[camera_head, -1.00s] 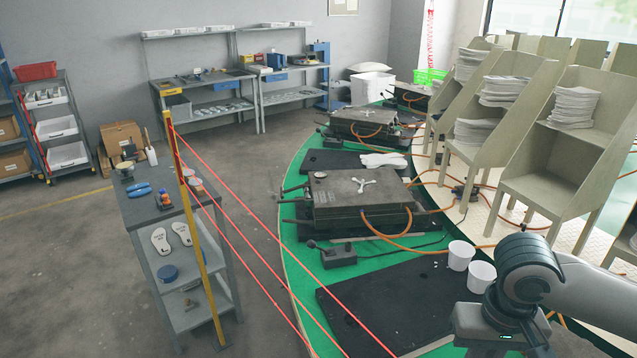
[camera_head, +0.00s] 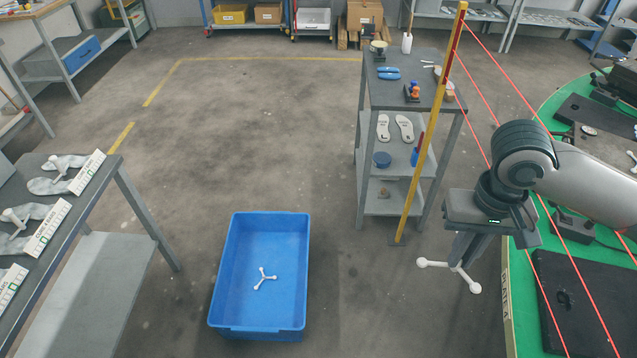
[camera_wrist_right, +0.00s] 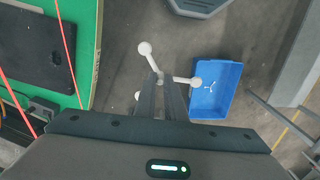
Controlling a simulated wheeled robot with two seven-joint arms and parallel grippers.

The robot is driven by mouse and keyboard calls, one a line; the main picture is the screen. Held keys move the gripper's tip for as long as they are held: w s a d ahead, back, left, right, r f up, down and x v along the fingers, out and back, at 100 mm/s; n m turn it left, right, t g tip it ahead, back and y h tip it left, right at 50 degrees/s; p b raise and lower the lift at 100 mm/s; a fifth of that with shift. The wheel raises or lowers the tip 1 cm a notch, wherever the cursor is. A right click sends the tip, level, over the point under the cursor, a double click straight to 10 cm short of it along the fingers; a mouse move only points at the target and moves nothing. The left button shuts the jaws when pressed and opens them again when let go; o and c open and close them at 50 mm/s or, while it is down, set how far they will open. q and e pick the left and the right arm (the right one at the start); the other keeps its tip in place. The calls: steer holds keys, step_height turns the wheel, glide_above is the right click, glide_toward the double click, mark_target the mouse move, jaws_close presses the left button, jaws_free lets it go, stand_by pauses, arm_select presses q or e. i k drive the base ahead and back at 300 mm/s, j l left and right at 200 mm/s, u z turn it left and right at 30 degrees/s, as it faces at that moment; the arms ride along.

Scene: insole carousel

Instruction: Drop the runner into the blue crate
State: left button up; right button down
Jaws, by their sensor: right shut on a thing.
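A white three-armed runner with round knobs (camera_head: 434,264) hangs from my right gripper (camera_head: 459,264), which is shut on it above the bare floor. In the right wrist view the runner (camera_wrist_right: 150,58) sits between the tips of my right gripper (camera_wrist_right: 162,84). The blue crate (camera_head: 222,262) stands on the floor to the left of the gripper, apart from it. Another white runner (camera_head: 264,279) lies inside the crate. The crate also shows in the right wrist view (camera_wrist_right: 232,80), right of the held runner. My left gripper is not in view.
A grey shelf cart (camera_head: 368,165) with insoles stands behind the crate to the right. A yellow post (camera_head: 425,140) carries red cords (camera_head: 490,105) along the green platform (camera_head: 520,300). A table (camera_head: 130,190) with white pieces is at the left. Floor between crate and gripper is clear.

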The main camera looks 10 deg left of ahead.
mark_target(273, 288)
steer(key=i+j+u, duration=0.2)
steer(key=j, duration=0.35)
steer(key=i+j+u, duration=0.25)
steer(key=j, duration=0.25)
steer(key=i+j+u, duration=0.2)
steer(key=i+j, duration=0.35)
steer(key=j, duration=0.2)
